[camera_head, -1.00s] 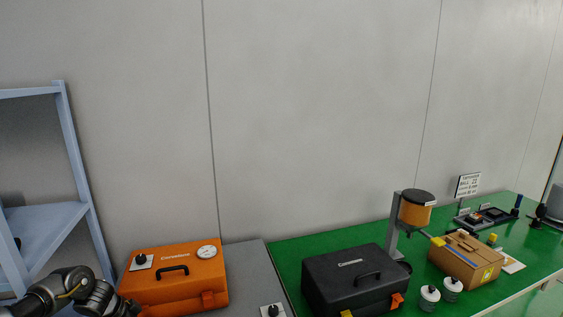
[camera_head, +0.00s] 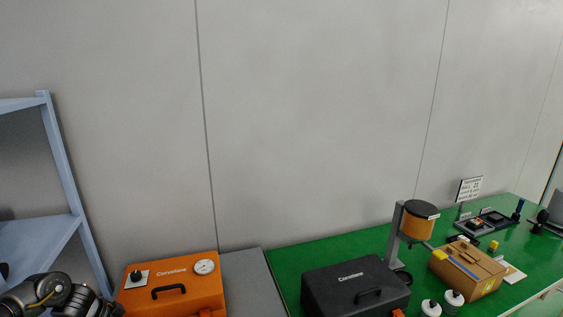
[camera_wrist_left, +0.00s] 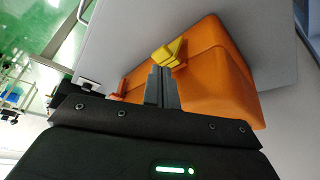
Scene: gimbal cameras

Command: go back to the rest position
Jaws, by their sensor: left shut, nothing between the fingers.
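My left gripper (camera_wrist_left: 162,88) shows in the left wrist view with its two fingers together and nothing between them. An orange case (camera_wrist_left: 215,75) with a yellow latch (camera_wrist_left: 170,52) lies just beyond the fingertips in that view; I cannot tell whether they touch. In the head view my left arm (camera_head: 55,295) comes in at the lower left corner beside the orange case (camera_head: 175,285), and its gripper is below the frame. The case is closed, with a black handle, a black knob and a round gauge on top. My right gripper is not in view.
A blue-grey shelf frame (camera_head: 62,165) stands at the left, close to my arm. A black case (camera_head: 345,285), a dispenser (camera_head: 418,222), a cardboard box (camera_head: 465,272) and white jars (camera_head: 453,298) stand on the green bench (camera_head: 330,250). A grey surface (camera_head: 243,270) lies between the cases.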

